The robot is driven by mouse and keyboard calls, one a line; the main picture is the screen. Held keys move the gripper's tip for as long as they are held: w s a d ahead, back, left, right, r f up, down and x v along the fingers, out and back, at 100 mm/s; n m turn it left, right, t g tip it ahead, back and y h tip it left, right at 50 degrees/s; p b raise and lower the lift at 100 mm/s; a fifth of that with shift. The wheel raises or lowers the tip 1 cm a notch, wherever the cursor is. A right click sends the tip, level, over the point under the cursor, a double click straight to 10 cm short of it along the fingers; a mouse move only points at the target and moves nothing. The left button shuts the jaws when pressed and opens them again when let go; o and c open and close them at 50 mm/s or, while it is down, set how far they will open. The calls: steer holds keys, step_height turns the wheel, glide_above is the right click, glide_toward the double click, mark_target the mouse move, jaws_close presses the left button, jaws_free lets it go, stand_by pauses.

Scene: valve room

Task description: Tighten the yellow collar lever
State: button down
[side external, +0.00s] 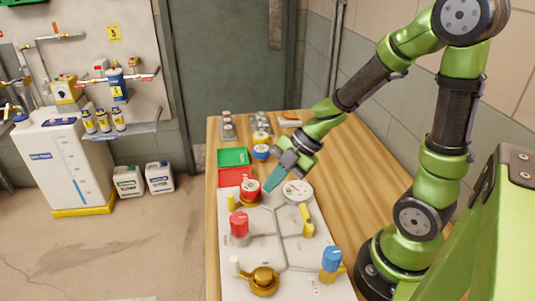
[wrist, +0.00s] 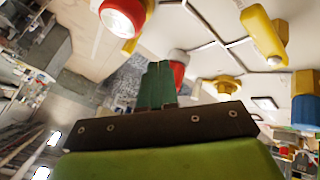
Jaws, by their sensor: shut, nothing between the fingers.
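My gripper (side external: 270,186) has teal fingers, shut and empty, pointing down-left above the white valve board, between a red-and-white cap and a round gauge. In the wrist view its fingers (wrist: 157,84) are together. A yellow upright lever (side external: 231,202) stands left of the red-and-white cap (side external: 250,187), which sits on a brass-yellow collar (side external: 251,200); I cannot tell whether they join. Another yellow lever (side external: 306,220) stands below the gauge, and a yellow handle shows in the wrist view (wrist: 263,32). Which one is the collar lever is unclear. The gripper appears clear of all of them.
The board (side external: 283,232) also bears a red knob (side external: 239,224), a brass fitting (side external: 263,281) with a white lever, a blue knob (side external: 331,258) and the gauge (side external: 297,190). Green (side external: 233,157) and red (side external: 234,177) trays lie behind. The wooden table's right side (side external: 350,200) is clear.

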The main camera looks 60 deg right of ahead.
mark_target(244, 194)
steer(key=x, duration=0.5)
steer(key=shift+a+f, duration=0.15)
steer(key=shift+f, duration=0.1)
steer(key=w, duration=0.3)
steer(key=shift+w+a, duration=0.15)
steer(key=shift+a, duration=0.2)
steer(key=shift+w, duration=0.4)
